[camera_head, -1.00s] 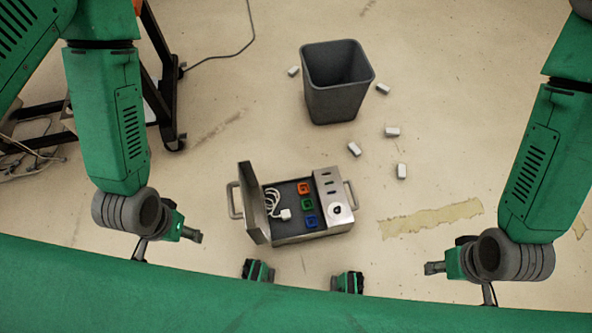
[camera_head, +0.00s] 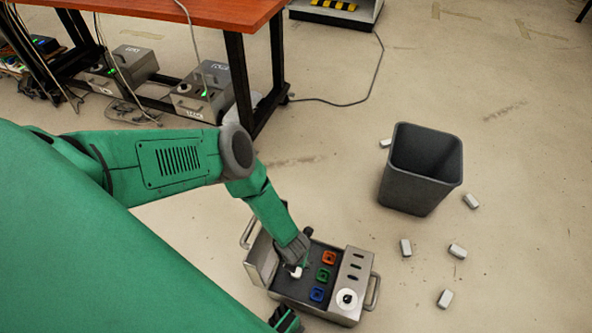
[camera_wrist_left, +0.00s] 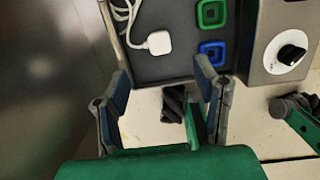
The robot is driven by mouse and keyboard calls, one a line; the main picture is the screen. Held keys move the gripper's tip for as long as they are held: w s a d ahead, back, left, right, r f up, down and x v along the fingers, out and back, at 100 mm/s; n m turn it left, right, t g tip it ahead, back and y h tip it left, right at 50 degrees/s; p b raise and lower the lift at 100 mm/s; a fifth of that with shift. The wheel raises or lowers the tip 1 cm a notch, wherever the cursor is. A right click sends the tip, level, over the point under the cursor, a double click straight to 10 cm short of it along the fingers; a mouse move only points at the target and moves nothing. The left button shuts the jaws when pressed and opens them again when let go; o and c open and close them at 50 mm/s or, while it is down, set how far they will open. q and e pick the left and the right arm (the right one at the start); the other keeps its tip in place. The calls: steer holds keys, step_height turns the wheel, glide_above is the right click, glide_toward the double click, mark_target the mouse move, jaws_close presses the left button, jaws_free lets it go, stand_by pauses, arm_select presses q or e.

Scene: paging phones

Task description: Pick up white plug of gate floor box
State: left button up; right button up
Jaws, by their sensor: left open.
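The grey metal floor box (camera_head: 358,268) stands open on the floor below my left arm. Its white plug (camera_head: 296,272) shows at the gripper's tip in the head view. In the left wrist view the plug (camera_wrist_left: 159,42) lies on the dark tray inside the box, with its white cable curling up and left. My left gripper (camera_wrist_left: 160,76) is open and empty, its fingers spread to either side below the plug, apart from it. In the head view the gripper (camera_head: 293,258) hides most of the cable.
Orange (camera_head: 329,258), green (camera_head: 323,274) and blue (camera_head: 317,294) sockets and a white-ringed knob (camera_head: 347,298) sit right of the plug. The raised lid (camera_head: 262,258) stands at the left. A dark bin (camera_head: 421,170), scattered white blocks and a red-topped table (camera_head: 190,12) stand beyond.

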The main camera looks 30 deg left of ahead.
arm_select(q)
steer(key=b, duration=0.4)
glide_above(297, 272)
steer(key=f, duration=0.6)
steer(key=shift+d+f, duration=0.2)
steer(key=shift+d, duration=0.15)
steer(key=shift+w+a+f+b, duration=0.1)
steer(key=shift+f+b, duration=0.2)
steer(key=shift+b, duration=0.05)
steer(key=shift+a+f, duration=0.25)
steer(key=shift+f, duration=0.05)
steer(key=shift+a+f+b, duration=0.1)
steer(key=shift+f+b, duration=0.2)
step_height(297, 272, down, 4)
steer(key=b, duration=0.4)
steer(key=shift+f, duration=0.25)
steer(key=shift+r, duration=0.1)
steer(key=c, duration=1.2)
steer(key=shift+c, duration=0.2)
